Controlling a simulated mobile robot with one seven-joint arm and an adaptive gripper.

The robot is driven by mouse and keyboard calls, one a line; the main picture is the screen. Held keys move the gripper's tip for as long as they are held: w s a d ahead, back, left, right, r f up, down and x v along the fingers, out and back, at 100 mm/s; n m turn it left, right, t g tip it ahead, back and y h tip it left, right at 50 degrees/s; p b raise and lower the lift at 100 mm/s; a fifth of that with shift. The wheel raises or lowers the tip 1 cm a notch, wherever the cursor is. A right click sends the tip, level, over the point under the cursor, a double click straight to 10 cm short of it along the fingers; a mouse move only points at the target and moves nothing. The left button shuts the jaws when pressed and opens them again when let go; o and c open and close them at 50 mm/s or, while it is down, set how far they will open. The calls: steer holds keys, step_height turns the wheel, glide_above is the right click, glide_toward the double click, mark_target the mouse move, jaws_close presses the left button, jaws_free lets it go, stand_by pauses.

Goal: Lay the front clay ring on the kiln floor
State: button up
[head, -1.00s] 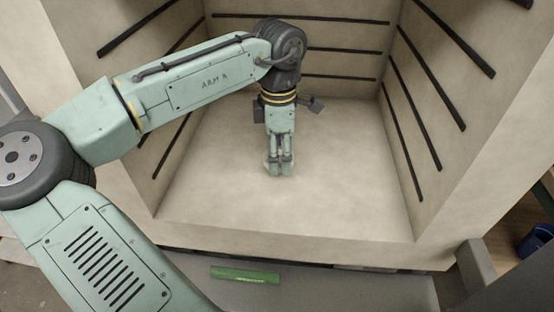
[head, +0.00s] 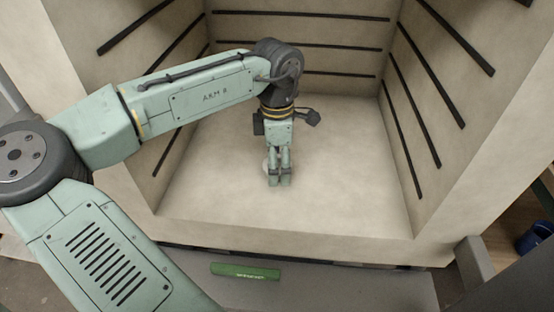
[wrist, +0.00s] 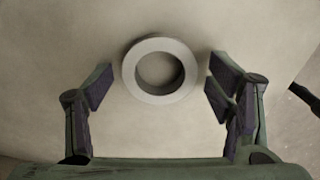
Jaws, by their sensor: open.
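A pale grey clay ring (wrist: 160,97) lies flat on the kiln floor (wrist: 60,40) in the wrist view, its hole facing up. My gripper (wrist: 160,80) is open, one finger to each side of the ring with a gap at both sides. No finger touches the ring. In the head view my gripper (head: 279,182) points down over the middle of the kiln floor (head: 350,190). Only a small pale edge of the ring (head: 266,166) shows there, at the left of the fingers, and the rest is hidden behind them.
Kiln walls with dark slots (head: 415,130) stand at the left, back and right. The floor around the ring is clear. A green bar (head: 245,271) lies on the grey ledge (head: 380,290) outside the kiln, and a blue bucket (head: 535,238) stands at far right.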

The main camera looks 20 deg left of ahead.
steer(key=shift+r, duration=0.1)
step_height(320, 180, up, 12)
stand_by(0.6)
steer(key=shift+s, duration=0.1)
